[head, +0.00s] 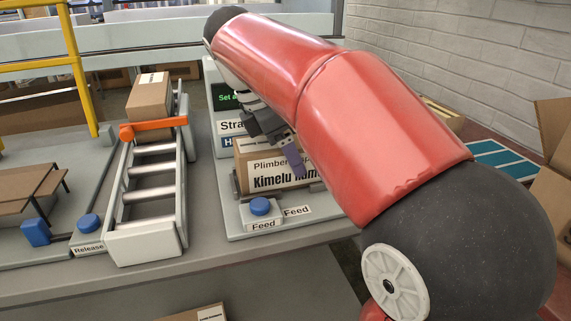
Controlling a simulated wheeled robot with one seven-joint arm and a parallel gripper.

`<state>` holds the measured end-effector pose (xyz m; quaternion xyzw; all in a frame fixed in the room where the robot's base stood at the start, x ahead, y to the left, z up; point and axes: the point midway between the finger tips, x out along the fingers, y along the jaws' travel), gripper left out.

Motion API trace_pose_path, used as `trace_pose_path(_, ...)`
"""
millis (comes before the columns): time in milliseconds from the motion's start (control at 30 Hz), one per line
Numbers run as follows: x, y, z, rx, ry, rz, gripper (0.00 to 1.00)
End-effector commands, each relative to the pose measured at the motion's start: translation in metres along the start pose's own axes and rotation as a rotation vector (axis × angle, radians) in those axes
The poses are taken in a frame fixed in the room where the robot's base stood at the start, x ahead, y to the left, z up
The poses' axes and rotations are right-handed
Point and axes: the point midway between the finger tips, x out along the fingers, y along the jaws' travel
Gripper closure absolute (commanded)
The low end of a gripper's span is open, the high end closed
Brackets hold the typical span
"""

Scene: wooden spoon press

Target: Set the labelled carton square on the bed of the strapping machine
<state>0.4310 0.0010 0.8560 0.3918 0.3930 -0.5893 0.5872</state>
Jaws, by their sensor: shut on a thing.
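The labelled carton (272,182) is a brown box with a white label whose visible words start "Plimber" and "Kimelu". It is at the strapping machine (231,126), over the machine's grey bed (236,222), behind the front Feed button. My gripper (291,158) reaches down from behind my red arm and is shut on the carton at its upper part. A purple finger lies against the label side. My arm hides the carton's right part and much of the machine. I cannot tell whether the carton's base touches the bed or sits square.
A blue Feed button (260,206) stands at the bed's front. To the left is a sloped roller conveyor (150,185) with an orange stop bar (153,127) and another carton (149,95) behind it. A blue Release button (89,223) stands beside it. A yellow rail (82,95) rises at left.

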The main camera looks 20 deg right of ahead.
Motion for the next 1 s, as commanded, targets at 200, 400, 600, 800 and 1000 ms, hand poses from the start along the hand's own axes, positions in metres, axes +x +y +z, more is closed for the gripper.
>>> trace_pose_path(200, 0.002, -0.001, 0.001, 0.001, 0.000, 0.003, 0.66)
trace_pose_path(400, 0.005, -0.001, -0.001, 0.000, 0.000, 0.002, 0.66)
trace_pose_path(600, 0.005, -0.001, -0.001, 0.000, 0.000, 0.002, 0.13)
trace_pose_path(800, 0.005, -0.001, -0.001, 0.000, 0.000, 0.002, 0.13)
trace_pose_path(1000, -0.008, 0.000, 0.000, -0.001, 0.000, 0.005, 0.13)
